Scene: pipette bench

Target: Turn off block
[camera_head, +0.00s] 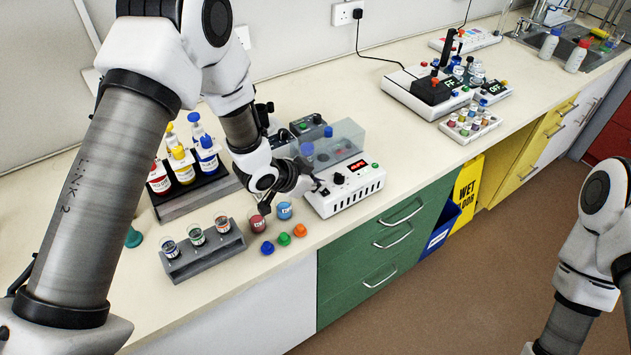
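The block (344,199) is a white box with vents along its front, standing on the bench in the middle of the head view. Its small display glows red, a black knob sits on its panel and a green button is at its right end. A clear cover stands over its back part. My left gripper (316,183) is at the block's left end, close to the knob. I cannot tell whether it touches the block, or whether its dark fingers are apart. My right gripper is out of view; only part of my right arm shows at the right edge.
A red vial (258,223) and a blue vial (284,210) stand left of the block, with loose caps (283,239) before them. A grey vial rack (204,251) and a bottle rack (197,196) are further left. Clear bench lies right of the block.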

